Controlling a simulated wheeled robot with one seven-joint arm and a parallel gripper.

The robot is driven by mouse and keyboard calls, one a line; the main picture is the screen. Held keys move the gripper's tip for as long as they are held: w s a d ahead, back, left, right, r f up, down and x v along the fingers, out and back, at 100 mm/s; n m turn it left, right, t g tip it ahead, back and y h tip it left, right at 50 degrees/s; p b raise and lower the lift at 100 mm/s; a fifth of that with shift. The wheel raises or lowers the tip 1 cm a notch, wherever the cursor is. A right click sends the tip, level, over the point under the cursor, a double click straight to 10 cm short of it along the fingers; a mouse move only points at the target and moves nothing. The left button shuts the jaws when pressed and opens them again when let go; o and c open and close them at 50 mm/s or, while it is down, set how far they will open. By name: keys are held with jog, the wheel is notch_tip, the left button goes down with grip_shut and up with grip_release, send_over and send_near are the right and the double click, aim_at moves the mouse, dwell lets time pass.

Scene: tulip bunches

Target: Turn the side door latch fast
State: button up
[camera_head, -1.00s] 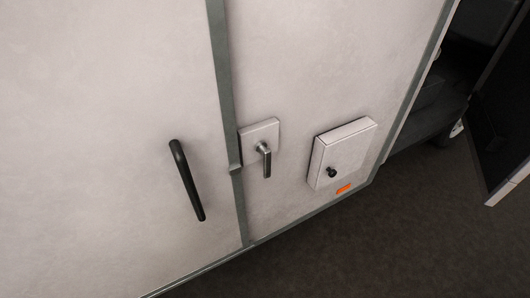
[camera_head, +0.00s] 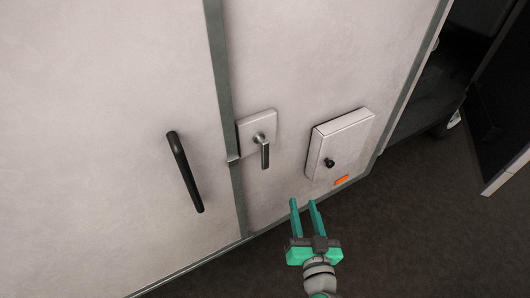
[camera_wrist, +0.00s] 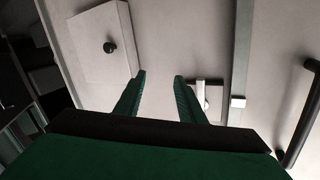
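The side door latch (camera_head: 264,153) is a dark grey lever on a pale square plate (camera_head: 244,132), on the panel just right of the grey vertical strip. The lever points down. In the wrist view the latch (camera_wrist: 214,102) is partly hidden behind the right finger. My gripper (camera_head: 304,202) is green, with two fingers apart and nothing between them. In the head view it is below and to the right of the latch, clear of it. The side door (camera_head: 100,120) fills the left, with a black bar handle (camera_head: 185,172).
A pale box (camera_head: 341,141) with a black knob (camera_head: 329,162) stands out from the panel right of the latch; it also shows in the wrist view (camera_wrist: 96,48). An orange marker (camera_head: 342,180) is below it. Dark floor (camera_head: 420,235) lies in front.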

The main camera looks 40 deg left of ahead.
aim_at(266, 155)
jog(key=s+a+r+n+g+y, duration=0.1)
jog(key=a+r+n+g+y, duration=0.4)
jog(key=r+n, duration=0.4)
jog(key=shift+m, duration=0.5)
jog(key=x, duration=0.7)
jog(key=r+x, duration=0.1)
jog(key=x, duration=0.3)
jog(key=shift+s+a, duration=0.2)
jog(key=shift+s, duration=0.15)
jog(key=shift+g, duration=0.3)
grip_shut()
